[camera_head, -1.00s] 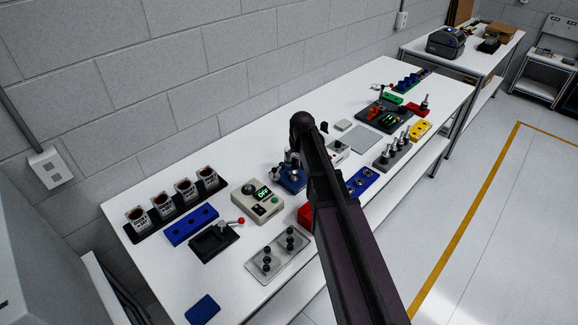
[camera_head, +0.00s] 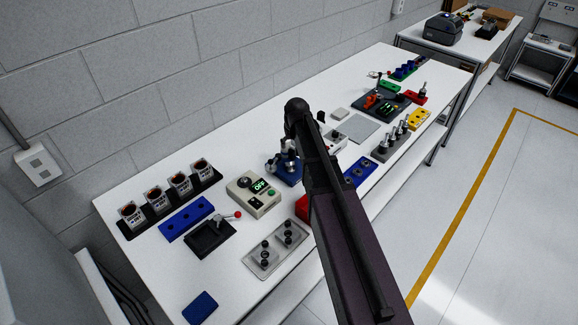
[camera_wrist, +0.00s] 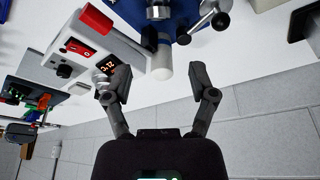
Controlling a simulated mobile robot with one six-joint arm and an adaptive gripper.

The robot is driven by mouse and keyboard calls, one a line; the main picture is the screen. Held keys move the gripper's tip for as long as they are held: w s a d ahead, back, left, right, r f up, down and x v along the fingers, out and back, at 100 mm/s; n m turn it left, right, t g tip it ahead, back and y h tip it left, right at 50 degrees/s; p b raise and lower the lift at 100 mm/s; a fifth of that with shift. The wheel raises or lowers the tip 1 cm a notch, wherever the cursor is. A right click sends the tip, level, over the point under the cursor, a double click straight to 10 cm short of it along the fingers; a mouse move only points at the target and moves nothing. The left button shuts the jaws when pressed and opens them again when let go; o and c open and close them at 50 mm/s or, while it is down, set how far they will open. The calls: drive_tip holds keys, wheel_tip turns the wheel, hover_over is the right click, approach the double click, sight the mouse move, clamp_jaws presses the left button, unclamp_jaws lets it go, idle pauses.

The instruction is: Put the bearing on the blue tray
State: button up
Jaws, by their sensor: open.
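My gripper (camera_wrist: 158,88) is open in the wrist view, its two fingers spread apart with nothing held between them. A white cylinder with a blue part (camera_wrist: 161,62) shows just beyond the gap. I cannot make out the bearing for certain in either view. Several blue pieces lie on the bench in the head view: a long block with holes (camera_head: 187,218), a small flat pad (camera_head: 200,307) and a block with round metal-looking parts (camera_head: 360,172). I cannot tell which is the blue tray. My arm hides the gripper in the head view.
A blue lever press (camera_wrist: 185,20) and a device with a red part and lit display (camera_wrist: 88,45) are close to the fingers. The white bench (camera_head: 150,275) also holds a beige control box (camera_head: 254,193) and a grey knob plate (camera_head: 275,250). Its front left is partly clear.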

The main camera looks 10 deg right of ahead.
drive_tip(key=b, duration=0.7)
hover_over(291, 164)
drive_tip(key=shift+a+f, duration=0.1)
drive_tip(key=shift+f, duration=3.55)
drive_tip(key=shift+f, duration=0.1)
drive_tip(key=b+x, duration=0.5)
drive_tip(key=shift+s, duration=0.1)
clamp_jaws()
wheel_tip(291, 164, up, 10)
drive_tip(key=p, duration=1)
